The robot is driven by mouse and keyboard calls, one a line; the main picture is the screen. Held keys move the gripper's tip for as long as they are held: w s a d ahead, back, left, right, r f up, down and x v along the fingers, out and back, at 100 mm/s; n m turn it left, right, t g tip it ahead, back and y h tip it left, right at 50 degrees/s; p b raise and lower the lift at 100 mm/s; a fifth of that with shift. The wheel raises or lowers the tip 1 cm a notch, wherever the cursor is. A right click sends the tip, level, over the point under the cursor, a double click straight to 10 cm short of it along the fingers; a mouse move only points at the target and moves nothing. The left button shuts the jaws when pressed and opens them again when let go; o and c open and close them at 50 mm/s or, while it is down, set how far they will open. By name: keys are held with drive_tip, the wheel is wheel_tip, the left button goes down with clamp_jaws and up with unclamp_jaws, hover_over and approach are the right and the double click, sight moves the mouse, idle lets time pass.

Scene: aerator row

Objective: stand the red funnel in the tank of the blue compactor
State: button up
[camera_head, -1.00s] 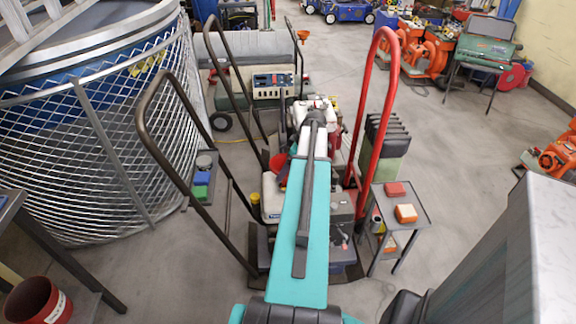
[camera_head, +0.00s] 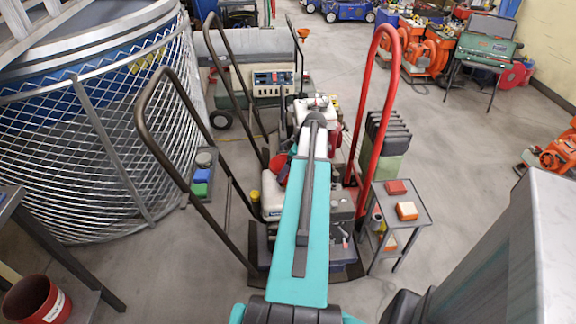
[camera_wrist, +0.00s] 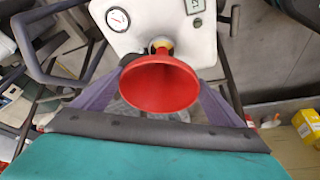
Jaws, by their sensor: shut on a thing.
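The red funnel (camera_wrist: 160,84) is between the two fingers of my gripper (camera_wrist: 162,78) in the wrist view, wide mouth facing the camera. My gripper is shut on it. Behind it is a white tank (camera_wrist: 188,32) with a round gauge, and a yellow-and-dark neck (camera_wrist: 161,43) shows just above the funnel rim. The funnel hides its own spout, so I cannot tell whether it touches the tank. In the head view my teal arm covers the gripper; a red piece (camera_head: 278,162), probably the funnel, shows left of it. I cannot tell which machine is the blue compactor.
Machines with tall dark handles (camera_head: 150,90) and a red handle (camera_head: 388,60) crowd around my arm. A small grey stand (camera_head: 410,215) holds red and orange blocks at right. A mesh cage (camera_head: 90,150) stands at left. Open floor lies beyond the stand.

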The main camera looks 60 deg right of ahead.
drive_tip(key=shift+f+b, duration=0.9)
drive_tip(key=shift+f, duration=0.7)
drive_tip(key=o, duration=0.8)
drive_tip(key=shift+d+r, duration=0.1)
drive_tip(key=shift+r, duration=0.1)
drive_tip(key=shift+r, duration=0.3)
drive_tip(key=shift+r+p, duration=2.25)
drive_tip(key=shift+r, duration=1.8)
